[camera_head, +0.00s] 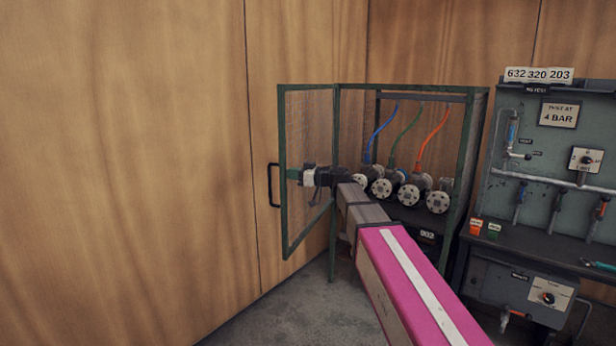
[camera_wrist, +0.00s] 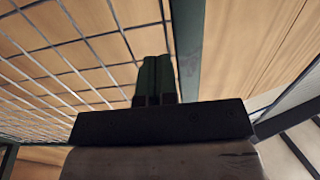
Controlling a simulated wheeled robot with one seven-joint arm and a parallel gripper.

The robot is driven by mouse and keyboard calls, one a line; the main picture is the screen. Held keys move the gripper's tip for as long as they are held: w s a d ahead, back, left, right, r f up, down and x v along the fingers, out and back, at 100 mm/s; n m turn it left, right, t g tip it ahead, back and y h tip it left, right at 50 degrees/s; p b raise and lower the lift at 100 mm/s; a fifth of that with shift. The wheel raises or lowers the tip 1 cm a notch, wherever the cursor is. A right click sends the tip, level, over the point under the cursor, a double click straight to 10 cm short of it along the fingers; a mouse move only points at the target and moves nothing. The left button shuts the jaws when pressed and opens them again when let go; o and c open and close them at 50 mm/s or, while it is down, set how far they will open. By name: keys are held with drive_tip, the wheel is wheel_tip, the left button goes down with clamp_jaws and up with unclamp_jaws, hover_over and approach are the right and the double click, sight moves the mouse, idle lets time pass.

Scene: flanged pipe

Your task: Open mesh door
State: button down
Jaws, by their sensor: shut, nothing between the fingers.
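The mesh door (camera_head: 309,112) has a green frame and wire mesh. It stands swung open to the left of the green cage, hinged on the cage's left side. Its black handle (camera_head: 272,185) is on the outer left edge. My gripper (camera_head: 293,174) is at the door's inner side, close to its free edge and the handle side. In the wrist view its dark green fingers (camera_wrist: 155,72) are together and empty, in front of the mesh (camera_wrist: 75,50) and beside the door's frame bar (camera_wrist: 187,45). Whether they touch the door I cannot tell.
Inside the cage (camera_head: 470,140) are several flanged pipe ends (camera_head: 437,201) with blue, green and orange hoses. A grey-green test panel (camera_head: 555,150) with gauges and valves stands at the right. A wooden wall (camera_head: 130,170) is close behind the door. Bare floor (camera_head: 270,318) shows below.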

drive_tip(key=w+a+t, duration=0.1)
drive_tip(key=w+a, duration=0.1)
drive_tip(key=a, duration=0.3)
drive_tip(key=w+a+m, duration=0.1)
drive_tip(key=w+a, duration=0.1)
drive_tip(key=a, duration=0.4)
drive_tip(key=w+a+t+h, duration=0.1)
drive_tip(key=w+a, duration=0.1)
drive_tip(key=a, duration=0.3)
drive_tip(key=shift+w+a+m+t, duration=0.15)
drive_tip(key=shift+w+m+t, duration=0.15)
drive_tip(key=shift+w+m, duration=0.1)
drive_tip(key=shift+s, duration=0.15)
